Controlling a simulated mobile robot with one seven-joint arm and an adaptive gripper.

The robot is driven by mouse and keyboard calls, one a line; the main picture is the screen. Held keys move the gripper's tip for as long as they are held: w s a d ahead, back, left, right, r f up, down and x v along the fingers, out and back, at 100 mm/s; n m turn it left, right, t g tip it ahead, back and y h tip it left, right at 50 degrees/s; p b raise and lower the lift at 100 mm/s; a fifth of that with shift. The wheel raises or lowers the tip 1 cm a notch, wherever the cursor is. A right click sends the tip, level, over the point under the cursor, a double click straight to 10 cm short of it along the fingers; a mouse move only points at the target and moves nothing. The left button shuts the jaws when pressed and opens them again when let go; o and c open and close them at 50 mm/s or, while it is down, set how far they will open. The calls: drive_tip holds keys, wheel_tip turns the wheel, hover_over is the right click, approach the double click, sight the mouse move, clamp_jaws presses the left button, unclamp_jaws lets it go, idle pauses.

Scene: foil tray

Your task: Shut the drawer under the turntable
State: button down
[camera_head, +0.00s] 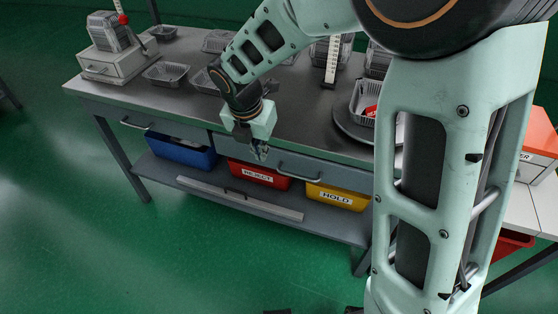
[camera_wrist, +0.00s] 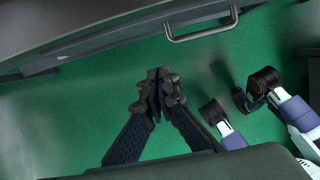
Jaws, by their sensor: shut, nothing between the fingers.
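The turntable (camera_head: 343,123) is a grey disc at the right of the bench top, partly hidden behind my arm. The drawer (camera_head: 335,178) under it has a grey front and a bar handle (camera_head: 298,174); my arm hides its right end. How far it stands out from the bench I cannot tell. In the wrist view the handle (camera_wrist: 201,34) shows at the top. My gripper (camera_head: 261,153) is shut and empty, in front of the bench near the drawer's left part. In the wrist view its fingertips (camera_wrist: 157,76) are together, apart from the handle, over green floor.
Foil trays (camera_head: 166,74) and a white drawer box (camera_head: 112,65) stand on the bench. Another handled drawer (camera_head: 135,124) is at left. Blue (camera_head: 180,152), red REJECT (camera_head: 258,176) and yellow HOLD (camera_head: 336,197) bins sit on the lower shelf. The floor in front is mostly clear.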

sight(273, 148)
drive_tip(key=w+f+b, duration=0.1)
drive_tip(key=f, duration=0.2)
drive_tip(key=w+d+f+b, duration=0.1)
drive_tip(key=w+f, duration=0.1)
drive_tip(key=f, duration=0.1)
drive_tip(key=w+d+f+b, duration=0.1)
drive_tip(key=w+f, duration=0.1)
drive_tip(key=f, duration=0.1)
drive_tip(key=shift+w+f, duration=0.25)
drive_tip(key=shift+f, duration=0.1)
drive_tip(key=shift+w+d, duration=0.1)
drive_tip(key=shift+w, duration=0.25)
drive_tip(key=shift+w+d+r+p, duration=0.15)
drive_tip(key=shift+w+r+p, duration=0.05)
drive_tip(key=shift+w+p, duration=0.3)
drive_tip(key=shift+w+d+p, duration=0.3)
drive_tip(key=shift+w+p, duration=0.15)
drive_tip(key=shift+w, duration=0.35)
